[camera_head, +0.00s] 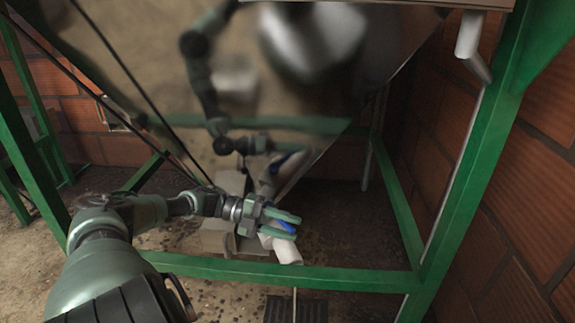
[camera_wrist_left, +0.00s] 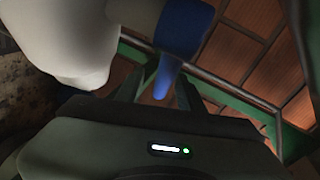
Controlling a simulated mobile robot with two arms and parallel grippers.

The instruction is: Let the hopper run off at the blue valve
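The shiny steel hopper (camera_head: 165,75) fills the upper middle of the head view and mirrors my arm. Below it, a white outlet pipe (camera_head: 286,250) points down and to the right. The blue valve handle (camera_head: 286,226) shows between the fingers of my left gripper (camera_head: 284,222). In the left wrist view the blue valve (camera_wrist_left: 187,28) sits on the white pipe (camera_wrist_left: 68,42), and its lever reaches down between the two fingertips (camera_wrist_left: 158,90). Gaps show beside the lever, so the gripper looks open around it. My right gripper is in neither view.
A green frame surrounds the hopper, with a low front bar (camera_head: 330,279) just below the outlet and a thick post (camera_head: 470,165) at the right. Brick walls (camera_head: 530,230) stand behind and right. A dark floor grate (camera_head: 296,308) lies below the pipe.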

